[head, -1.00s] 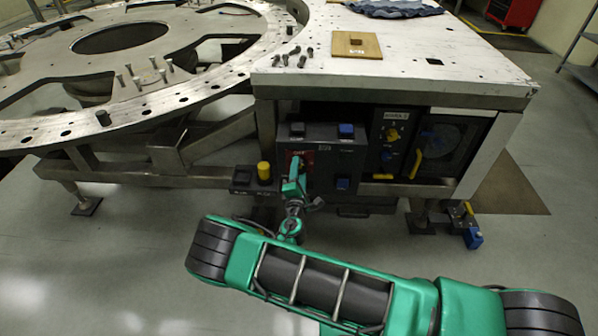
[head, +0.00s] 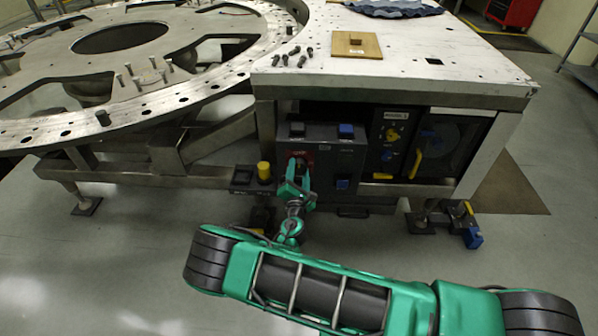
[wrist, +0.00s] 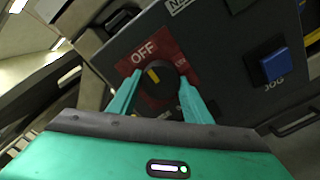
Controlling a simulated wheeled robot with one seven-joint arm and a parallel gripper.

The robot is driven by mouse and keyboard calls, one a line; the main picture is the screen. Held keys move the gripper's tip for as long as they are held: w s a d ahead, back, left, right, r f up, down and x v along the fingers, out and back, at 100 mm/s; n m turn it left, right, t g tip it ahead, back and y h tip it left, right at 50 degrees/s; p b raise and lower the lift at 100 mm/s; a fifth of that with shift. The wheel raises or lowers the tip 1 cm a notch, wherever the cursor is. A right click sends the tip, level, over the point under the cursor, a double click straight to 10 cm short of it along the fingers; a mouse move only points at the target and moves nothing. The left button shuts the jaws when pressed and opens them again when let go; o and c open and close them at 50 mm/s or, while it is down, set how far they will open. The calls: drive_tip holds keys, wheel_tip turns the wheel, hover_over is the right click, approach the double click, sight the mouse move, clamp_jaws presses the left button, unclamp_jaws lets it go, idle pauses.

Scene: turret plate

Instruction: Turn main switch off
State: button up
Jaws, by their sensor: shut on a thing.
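The main switch is a black rotary knob (wrist: 157,80) with a yellow mark on a red plate (wrist: 183,62). In the wrist view the yellow mark points up and slightly left, toward the white word OFF. A second label at the plate's right is too small to read surely. My gripper (wrist: 158,92) has one green finger on each side of the knob and is shut on it. In the head view my gripper (head: 297,176) reaches the red plate (head: 305,157) on the dark control box; the fingers hide much of the knob there.
On the same box are a blue JOG button (wrist: 274,66) and other push buttons. A yellow button (head: 264,171) stands close left of my gripper. A panel with small knobs (head: 391,134) is to the right. The steel tabletop (head: 440,60) overhangs the box.

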drive_tip(key=shift+s+a+f, duration=0.1)
drive_tip(key=shift+s+f, duration=0.05)
drive_tip(key=shift+f, duration=0.15)
drive_tip(key=o, duration=1.1)
drive_tip(key=shift+c, duration=0.2)
drive_tip(key=shift+r, duration=0.1)
drive_tip(key=s, duration=1)
drive_tip(key=shift+s+a, duration=0.15)
drive_tip(key=shift+s, duration=0.15)
